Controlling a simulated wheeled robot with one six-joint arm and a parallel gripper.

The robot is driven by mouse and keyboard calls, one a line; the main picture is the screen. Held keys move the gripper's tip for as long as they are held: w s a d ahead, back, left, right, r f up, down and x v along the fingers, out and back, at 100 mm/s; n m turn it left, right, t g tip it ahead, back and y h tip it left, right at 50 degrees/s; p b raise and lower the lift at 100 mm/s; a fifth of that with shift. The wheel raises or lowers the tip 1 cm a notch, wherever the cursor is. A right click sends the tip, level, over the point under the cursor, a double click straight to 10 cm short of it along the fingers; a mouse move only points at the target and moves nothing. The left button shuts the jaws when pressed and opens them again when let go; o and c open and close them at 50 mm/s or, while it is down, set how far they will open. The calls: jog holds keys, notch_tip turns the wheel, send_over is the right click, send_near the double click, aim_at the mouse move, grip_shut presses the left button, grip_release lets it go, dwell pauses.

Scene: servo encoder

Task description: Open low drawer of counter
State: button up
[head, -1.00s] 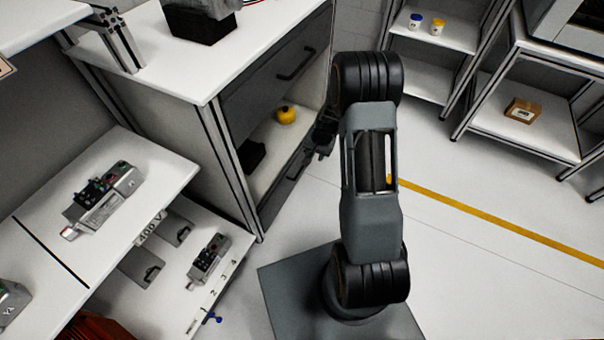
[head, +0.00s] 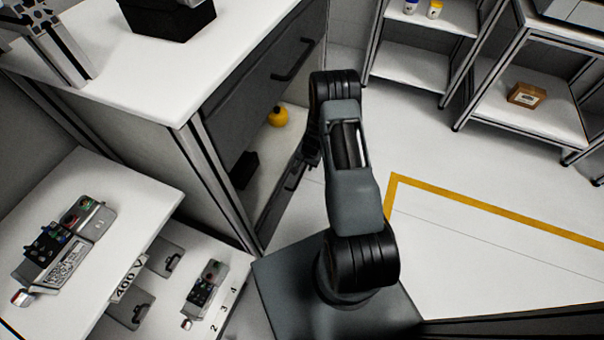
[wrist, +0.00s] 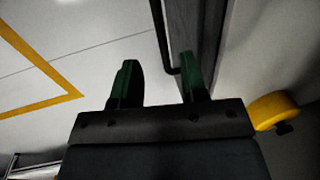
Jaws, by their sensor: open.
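The counter (head: 165,92) stands left of my arm, with a dark upper drawer (head: 262,85) that is shut. Its low drawer (head: 262,195) stands pulled out, its pale inside showing a yellow round thing (head: 278,117) and a black thing (head: 244,169). In the wrist view the dark drawer front (wrist: 210,30) and the black bar handle (wrist: 159,28) run up from the fingers. My gripper (wrist: 158,64) is open, with the handle's end between or just beyond its green fingertips; I cannot tell if they touch. In the head view my gripper is dark and partly hidden at the drawer front.
A lower bench (head: 125,190) with metal devices and a shelf below it stands left of my base. A rack (head: 410,65) and a table with a cardboard box (head: 526,95) stand at the back right. The floor with a yellow line (head: 480,205) is free on the right.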

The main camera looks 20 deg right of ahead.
aim_at(302, 174)
jog(key=f, duration=0.2)
jog(key=f+b, duration=0.1)
jog(key=f, duration=0.2)
jog(key=w+a+f+b, duration=0.1)
jog(key=f, duration=0.1)
jog(key=shift+w+f, duration=0.1)
jog(key=shift+f, duration=0.25)
grip_shut()
dwell(0.3)
